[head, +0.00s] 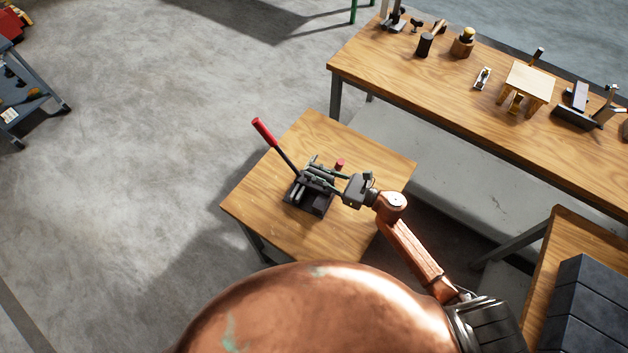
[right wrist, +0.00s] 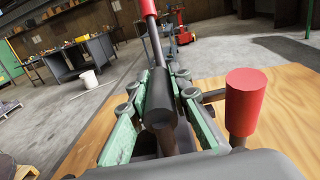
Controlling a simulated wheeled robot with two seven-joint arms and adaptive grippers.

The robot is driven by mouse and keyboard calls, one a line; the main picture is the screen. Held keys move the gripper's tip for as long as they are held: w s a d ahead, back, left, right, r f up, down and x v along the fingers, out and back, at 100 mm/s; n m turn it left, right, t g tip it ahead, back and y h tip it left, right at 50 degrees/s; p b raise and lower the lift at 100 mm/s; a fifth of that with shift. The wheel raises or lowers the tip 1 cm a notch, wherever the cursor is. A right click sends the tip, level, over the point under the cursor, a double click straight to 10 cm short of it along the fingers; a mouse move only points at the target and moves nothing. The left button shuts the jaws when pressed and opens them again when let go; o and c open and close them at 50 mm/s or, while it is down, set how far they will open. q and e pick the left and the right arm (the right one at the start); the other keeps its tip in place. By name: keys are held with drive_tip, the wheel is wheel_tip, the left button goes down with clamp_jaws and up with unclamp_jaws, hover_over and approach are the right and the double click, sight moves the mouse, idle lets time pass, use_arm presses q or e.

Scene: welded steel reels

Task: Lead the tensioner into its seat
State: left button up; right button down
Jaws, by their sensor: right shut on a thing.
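My right gripper (head: 319,175) reaches in from the right over a small wooden table. In the right wrist view its green fingers (right wrist: 162,105) are shut on a dark cylindrical part, which I take to be the tensioner (right wrist: 160,92). A black lever with a red grip (head: 264,131) rises up and left beside the fingers; the grip also shows in the right wrist view (right wrist: 148,7). Under the fingers is a dark block-like fixture (head: 303,197). The seat itself and the tensioner's lower end are hidden, so I cannot tell whether they touch. My left gripper is out of view.
A red cylindrical knob (head: 340,164) stands close beside my right fingers. The small table (head: 262,200) is otherwise bare. A long workbench (head: 440,85) with several tools lies behind at the right. A blue-grey cart (head: 30,100) stands far left; open floor lies between.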

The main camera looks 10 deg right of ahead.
drive_tip(key=shift+r, duration=0.35)
wheel_tip(320, 180, up, 2)
drive_tip(key=shift+r, duration=0.1)
use_arm(q)
drive_tip(key=shift+w+r+p, duration=0.3)
drive_tip(key=shift+r+p, duration=0.6)
use_arm(e)
drive_tip(key=s+d+r, duration=0.2)
drive_tip(key=s+r, duration=0.8)
drive_tip(key=s, duration=0.3)
drive_tip(key=shift+s+d+r, duration=0.3)
drive_tip(key=shift+s, duration=0.05)
drive_tip(key=shift+f, duration=0.1)
drive_tip(key=d+f+m+t+h, duration=0.4)
drive_tip(key=d+m+t+h, duration=0.3)
drive_tip(key=m+h, duration=0.3)
drive_tip(key=shift+d+h, duration=0.5)
drive_tip(key=shift+h, duration=1.6)
use_arm(q)
drive_tip(key=shift+c, duration=1.2)
use_arm(e)
drive_tip(key=shift+w, duration=0.1)
